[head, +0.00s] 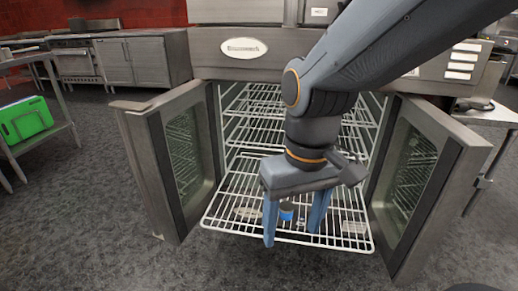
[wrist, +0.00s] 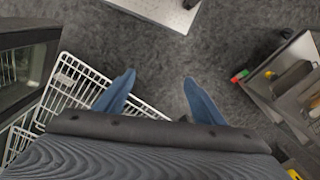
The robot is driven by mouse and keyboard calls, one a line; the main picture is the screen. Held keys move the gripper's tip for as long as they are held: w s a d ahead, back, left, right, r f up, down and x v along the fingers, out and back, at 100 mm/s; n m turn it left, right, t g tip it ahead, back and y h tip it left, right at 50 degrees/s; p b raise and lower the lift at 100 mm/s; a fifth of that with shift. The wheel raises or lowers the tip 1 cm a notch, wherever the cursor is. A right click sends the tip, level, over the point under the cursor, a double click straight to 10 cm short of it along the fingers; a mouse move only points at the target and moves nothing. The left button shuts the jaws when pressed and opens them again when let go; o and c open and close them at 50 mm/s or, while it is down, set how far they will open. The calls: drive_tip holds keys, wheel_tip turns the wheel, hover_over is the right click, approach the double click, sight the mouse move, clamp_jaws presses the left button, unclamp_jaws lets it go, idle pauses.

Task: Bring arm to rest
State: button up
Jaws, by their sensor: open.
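My gripper (head: 292,238) hangs pointing down in front of the open oven (head: 205,50), over the pulled-out wire rack (head: 225,222). Its two blue fingers are spread apart with nothing held between them. In the wrist view, the gripper (wrist: 159,76) is open over bare grey floor, with the wire rack (wrist: 68,82) at the left. A small blue thing (head: 286,211) shows between the fingers in the head view; it seems to lie on the rack, partly hidden. My arm covers part of the oven's middle.
The oven's left door (head: 150,165) and right door (head: 440,185) stand open on both sides of the arm. Grey floor is free in front of the left door.

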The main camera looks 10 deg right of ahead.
idle(0.5)
drive_tip(key=d+r+m+p, duration=0.3)
drive_tip(key=d+r+p, duration=0.6)
drive_tip(key=p, duration=0.8)
drive_tip(key=shift+h, duration=0.3)
